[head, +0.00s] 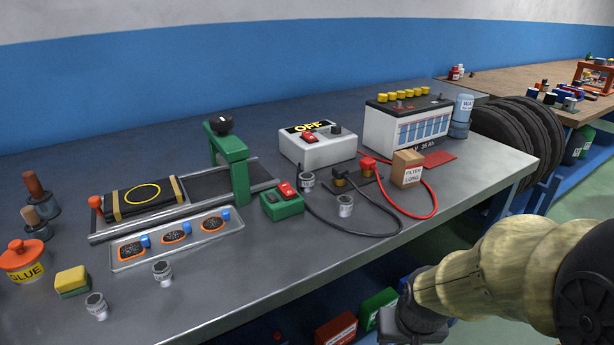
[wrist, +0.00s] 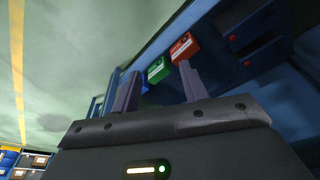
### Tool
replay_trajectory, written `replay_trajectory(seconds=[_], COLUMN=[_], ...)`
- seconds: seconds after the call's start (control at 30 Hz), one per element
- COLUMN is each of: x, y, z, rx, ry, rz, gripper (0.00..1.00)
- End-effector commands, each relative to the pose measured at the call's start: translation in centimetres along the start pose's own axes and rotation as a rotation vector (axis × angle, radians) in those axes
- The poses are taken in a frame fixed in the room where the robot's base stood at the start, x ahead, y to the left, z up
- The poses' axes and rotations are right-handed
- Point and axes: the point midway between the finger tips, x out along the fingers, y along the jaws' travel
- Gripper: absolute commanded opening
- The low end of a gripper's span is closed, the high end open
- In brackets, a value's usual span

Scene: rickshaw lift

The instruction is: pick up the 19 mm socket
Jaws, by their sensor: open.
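Several small grey sockets stand upright on the grey workbench (head: 262,275). One socket (head: 96,306) is at the front left, and another socket (head: 162,272) is just below the patch tray. A third socket (head: 345,205) stands by the black cable, with one more socket (head: 307,181) in front of the OFF box. Their size marks are too small to read, so I cannot tell which is 19 mm. My gripper (wrist: 158,85) is open and empty in the wrist view. In the head view my gripper (head: 410,322) is beyond the bench's front edge, apart from all sockets.
The patch tray (head: 127,252), green clamp (head: 232,165), green switch box (head: 282,203), carton (head: 407,168) and battery (head: 405,125) stand on the bench. A red cable (head: 420,214) loops near the front edge. Coloured boxes sit below, including a red box (wrist: 183,46).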

Motion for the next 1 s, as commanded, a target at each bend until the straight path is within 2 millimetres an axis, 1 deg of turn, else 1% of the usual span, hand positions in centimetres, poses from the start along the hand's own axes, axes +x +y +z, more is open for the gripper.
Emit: replay_trajectory(seconds=[0.03, 0.2, 0.6, 0.8, 0.87, 1.0], x=[-2.1, -6.5, -16.3, -20.8, -22.0, -24.0], y=[0.0, 0.0, 0.1, 0.4, 0.6, 1.1], z=[-0.5, -1.6, -4.0, -5.9, -6.6, -8.8], rx=[0.0, 0.0, -0.003, -0.017, -0.026, -0.062], ry=[0.0, 0.0, 0.006, 0.029, 0.043, 0.096], rz=[0.0, 0.0, 0.002, 0.012, 0.017, 0.034], gripper=[0.44, 0.44, 0.44, 0.44, 0.44, 0.44])
